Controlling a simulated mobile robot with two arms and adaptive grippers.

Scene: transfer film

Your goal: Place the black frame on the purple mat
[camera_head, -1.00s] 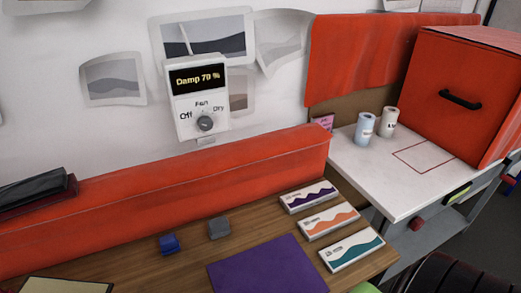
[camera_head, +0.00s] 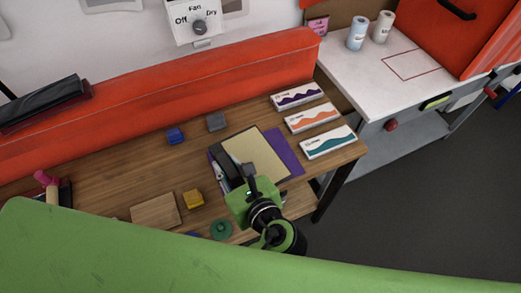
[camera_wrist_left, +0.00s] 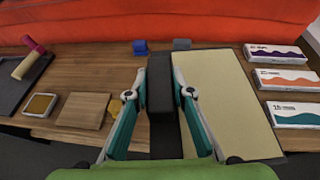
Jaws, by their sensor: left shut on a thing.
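The black frame, with a cream panel (camera_head: 258,152) and a dark thick bar (camera_head: 226,158) along its left side, lies over the purple mat (camera_head: 288,150) in the head view. The mat shows mainly along the frame's right side; most of it is covered. My left gripper (camera_head: 236,172) is at the frame's left side. In the left wrist view the gripper (camera_wrist_left: 160,95) is shut on the black bar (camera_wrist_left: 160,75), and the cream panel (camera_wrist_left: 215,90) extends to the right. I cannot tell whether the frame touches the mat. My right gripper is not in view.
Blue (camera_head: 175,135) and grey (camera_head: 217,122) blocks stand behind the frame. Three white boxes (camera_head: 312,118) line the table's right side. A wooden board (camera_head: 155,210), a yellow pad (camera_head: 193,198) and a green round piece (camera_head: 221,229) lie in front. A red padded ledge (camera_head: 150,108) backs the table.

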